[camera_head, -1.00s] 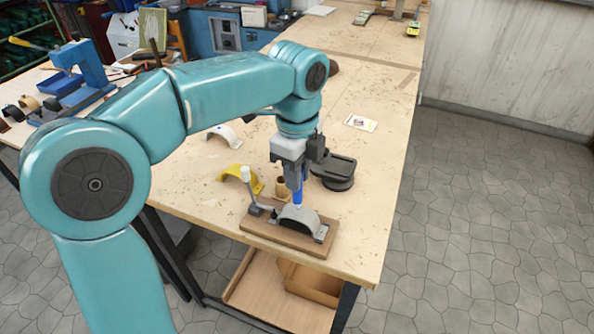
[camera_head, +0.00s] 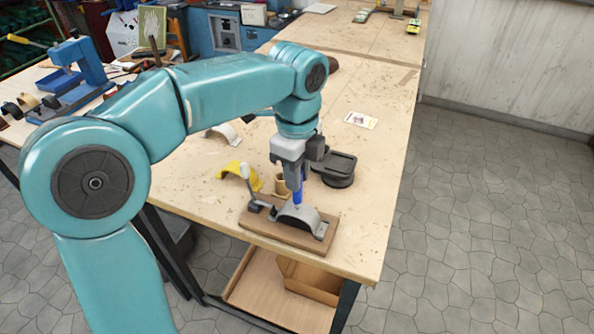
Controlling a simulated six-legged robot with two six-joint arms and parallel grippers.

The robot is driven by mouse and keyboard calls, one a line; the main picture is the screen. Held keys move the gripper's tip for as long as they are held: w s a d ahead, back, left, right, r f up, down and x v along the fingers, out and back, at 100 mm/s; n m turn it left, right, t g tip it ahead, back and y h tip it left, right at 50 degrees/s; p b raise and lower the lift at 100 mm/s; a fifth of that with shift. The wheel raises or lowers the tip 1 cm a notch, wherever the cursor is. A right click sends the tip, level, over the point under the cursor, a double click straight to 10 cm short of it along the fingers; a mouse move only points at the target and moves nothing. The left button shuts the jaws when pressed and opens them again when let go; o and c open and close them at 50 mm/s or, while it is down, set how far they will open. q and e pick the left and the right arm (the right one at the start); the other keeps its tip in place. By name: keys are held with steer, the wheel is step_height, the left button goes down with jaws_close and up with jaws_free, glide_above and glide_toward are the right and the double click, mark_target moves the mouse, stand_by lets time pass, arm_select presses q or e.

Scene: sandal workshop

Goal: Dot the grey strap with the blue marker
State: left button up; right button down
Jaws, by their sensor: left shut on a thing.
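My left gripper (camera_head: 297,178) points down over the near part of the workbench and is shut on the blue marker (camera_head: 297,197). The marker is upright, its tip at or just above the top of the grey strap (camera_head: 299,216). I cannot tell whether the tip touches. My right gripper is not in view.
A yellow strap (camera_head: 238,172), a small tan cup (camera_head: 281,184) and a dark round-based stand (camera_head: 337,168) are close behind the board. A white strap (camera_head: 222,133) and a card (camera_head: 361,120) lie farther back. The right side of the bench (camera_head: 372,190) is clear.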

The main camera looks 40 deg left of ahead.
arm_select(q)
steer(key=shift+d+f, duration=0.1)
stand_by(0.3)
step_height(320, 180, up, 7)
steer(key=p, duration=0.7)
stand_by(0.4)
